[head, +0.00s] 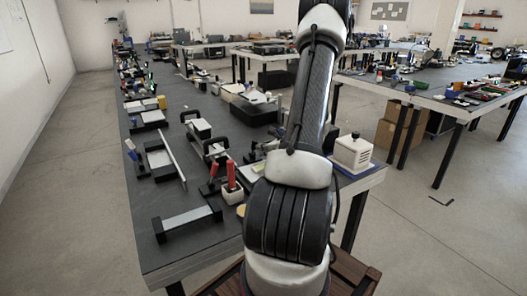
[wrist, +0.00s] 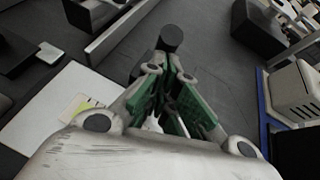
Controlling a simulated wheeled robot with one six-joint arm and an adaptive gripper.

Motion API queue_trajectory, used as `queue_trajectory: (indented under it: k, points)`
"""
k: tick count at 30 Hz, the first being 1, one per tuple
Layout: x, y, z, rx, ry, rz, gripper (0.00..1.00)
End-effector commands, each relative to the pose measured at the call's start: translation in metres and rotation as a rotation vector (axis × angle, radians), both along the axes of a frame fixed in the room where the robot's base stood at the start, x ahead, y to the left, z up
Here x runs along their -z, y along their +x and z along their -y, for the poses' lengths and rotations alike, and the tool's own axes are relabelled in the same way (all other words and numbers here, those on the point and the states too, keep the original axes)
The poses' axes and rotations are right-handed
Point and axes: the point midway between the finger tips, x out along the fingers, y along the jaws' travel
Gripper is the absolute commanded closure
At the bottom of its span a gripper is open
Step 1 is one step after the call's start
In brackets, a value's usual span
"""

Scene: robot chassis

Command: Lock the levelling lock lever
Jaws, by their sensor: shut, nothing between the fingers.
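In the wrist view my gripper (wrist: 165,82) has its green-padded fingers closed together, with nothing held between them. A dark round-ended cylinder (wrist: 171,38) stands just beyond the fingertips. It may be the knob of the levelling lock lever, but I cannot tell for sure. Its lower part is hidden behind the fingers, and I cannot tell if they touch it. In the head view my arm blocks part of the bench, and neither my gripper nor the lever can be made out clearly there.
A white vented box (head: 352,152) on a blue-edged base stands right of my arm; it also shows in the wrist view (wrist: 296,94). A white sheet (wrist: 62,112) lies left of my gripper.

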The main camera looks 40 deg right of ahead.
Motion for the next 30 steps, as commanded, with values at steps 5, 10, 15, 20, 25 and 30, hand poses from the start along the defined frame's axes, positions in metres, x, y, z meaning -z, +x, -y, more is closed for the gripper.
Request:
queue_trajectory:
  k: [5,10,15,20,25,30]
  points:
    - [-0.003,0.002,0.0,-0.002,0.005,-0.028,1.0]
    - [-0.004,0.004,0.0,-0.002,0.011,-0.053,1.0]
    - [-0.008,0.007,0.001,-0.003,0.018,-0.092,1.0]
    - [-0.014,0.013,0.002,-0.005,0.032,-0.165,1.0]
    - [-0.019,0.02,0.004,-0.002,0.046,-0.204,1.0]
    - [-0.025,0.03,0.007,-0.002,0.047,-0.202,1.0]
